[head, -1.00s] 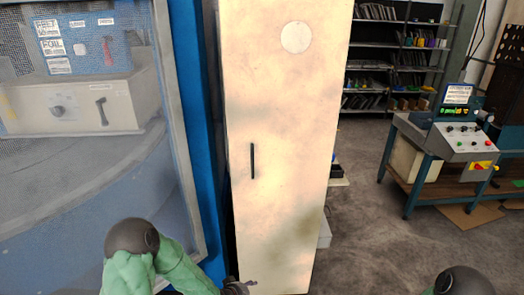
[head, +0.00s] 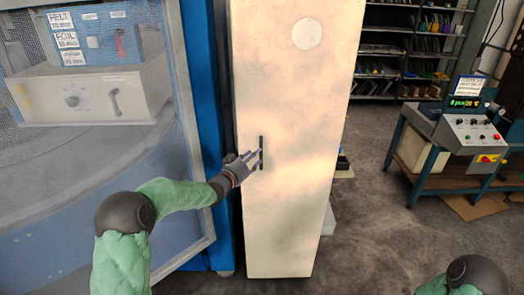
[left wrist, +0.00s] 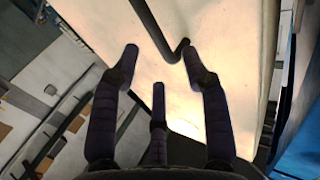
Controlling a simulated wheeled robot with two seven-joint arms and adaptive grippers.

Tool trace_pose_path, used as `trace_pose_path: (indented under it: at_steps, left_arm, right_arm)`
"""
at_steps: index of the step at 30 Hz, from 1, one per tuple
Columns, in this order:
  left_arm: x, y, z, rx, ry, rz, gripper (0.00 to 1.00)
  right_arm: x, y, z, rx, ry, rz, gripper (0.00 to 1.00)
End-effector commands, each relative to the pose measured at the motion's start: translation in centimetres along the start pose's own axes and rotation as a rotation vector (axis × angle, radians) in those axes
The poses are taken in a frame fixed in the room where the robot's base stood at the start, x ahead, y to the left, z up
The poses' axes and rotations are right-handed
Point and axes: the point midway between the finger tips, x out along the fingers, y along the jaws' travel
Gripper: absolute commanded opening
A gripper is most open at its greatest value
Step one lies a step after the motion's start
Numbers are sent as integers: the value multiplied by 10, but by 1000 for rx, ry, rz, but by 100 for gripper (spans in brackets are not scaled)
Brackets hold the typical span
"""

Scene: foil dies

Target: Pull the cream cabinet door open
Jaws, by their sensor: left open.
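The cream cabinet door (head: 292,90) stands upright in the middle of the head view and looks closed. Its dark vertical bar handle (head: 261,153) is near the door's left edge. My left gripper (head: 256,160) is at the handle, partly in front of the door's left edge. In the left wrist view, the handle (left wrist: 152,25) lies ahead of and between the open fingers of my left gripper (left wrist: 160,75), with its bent end near the right finger. The fingers are not closed around it. My right gripper is out of view.
A blue-framed mesh enclosure (head: 195,130) stands close to the cabinet's left. A control console on a blue-legged bench (head: 468,135) stands at the right. Shelves (head: 405,50) are at the back. Grey floor (head: 375,235) is clear right of the cabinet.

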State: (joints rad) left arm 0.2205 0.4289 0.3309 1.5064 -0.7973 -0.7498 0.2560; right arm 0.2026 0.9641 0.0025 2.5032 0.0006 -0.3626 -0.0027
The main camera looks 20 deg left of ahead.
Motion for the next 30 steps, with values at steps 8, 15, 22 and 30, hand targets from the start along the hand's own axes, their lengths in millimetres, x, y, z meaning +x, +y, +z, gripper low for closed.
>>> trace_pose_path:
  at_steps: [8, 15, 22, 30]
  left_arm:
    - [42, 1, 1, 0, 0, 1, 46]
    - [58, 0, 0, 0, -1, 0, 46]
    - [60, 0, 0, 0, -1, 0, 46]
    - [60, 0, 0, 0, -1, 0, 0]
  right_arm:
    - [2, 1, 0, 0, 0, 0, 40]
    - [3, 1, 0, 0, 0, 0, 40]
    - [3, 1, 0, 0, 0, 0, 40]
    - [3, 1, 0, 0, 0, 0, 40]
